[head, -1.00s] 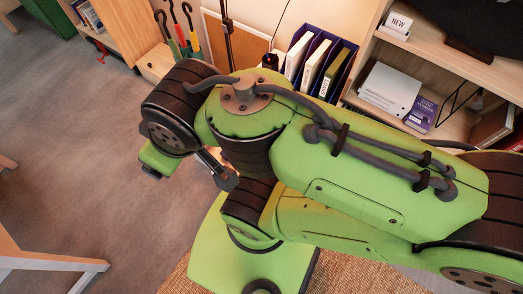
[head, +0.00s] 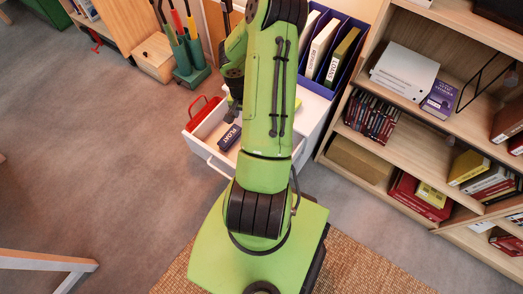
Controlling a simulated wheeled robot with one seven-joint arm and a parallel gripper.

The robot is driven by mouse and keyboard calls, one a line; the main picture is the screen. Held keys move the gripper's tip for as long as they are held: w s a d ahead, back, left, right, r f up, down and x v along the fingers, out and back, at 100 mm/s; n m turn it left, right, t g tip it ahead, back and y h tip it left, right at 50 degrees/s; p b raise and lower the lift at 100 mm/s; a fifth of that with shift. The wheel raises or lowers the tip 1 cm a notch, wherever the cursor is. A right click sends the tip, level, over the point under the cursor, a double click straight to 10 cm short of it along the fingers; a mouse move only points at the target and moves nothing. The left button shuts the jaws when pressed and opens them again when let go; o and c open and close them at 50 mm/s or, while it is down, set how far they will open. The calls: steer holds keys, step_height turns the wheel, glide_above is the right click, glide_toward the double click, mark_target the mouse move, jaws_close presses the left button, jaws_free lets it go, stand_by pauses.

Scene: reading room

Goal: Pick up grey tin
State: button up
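I cannot make out a grey tin in the head view; it may be hidden behind my arm. An open white drawer (head: 205,150) holds a red object with a handle (head: 203,112) and a dark blue box with white lettering (head: 230,137). My gripper (head: 232,115) points down over the drawer, just above and behind the blue box. Its fingers are small, dark and partly covered by my arm, so I cannot see whether they are open or hold anything.
A blue file holder (head: 346,68) with binders stands on the white cabinet (head: 312,110). A wooden bookcase (head: 410,150) stands at right. A green umbrella stand (head: 190,72) and wooden box (head: 155,57) are behind the drawer.

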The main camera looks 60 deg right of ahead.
steer(key=s+f+m+b, duration=0.1)
steer(key=f, duration=0.6)
steer(key=s+f+m+y+b, duration=0.1)
steer(key=s+f+b, duration=0.1)
steer(key=f, duration=0.5)
steer(key=s+f+m+b, duration=0.1)
steer(key=s+f+m, duration=0.1)
steer(key=f, duration=0.5)
steer(key=shift+s+d+f+b, duration=0.15)
steer(key=shift+s+f+b, duration=0.1)
steer(key=shift+b, duration=0.15)
step_height(320, 180, down, 6)
steer(key=b, duration=0.3)
steer(key=shift+w+r, duration=0.1)
steer(key=shift+r, duration=0.2)
steer(key=c, duration=1.4)
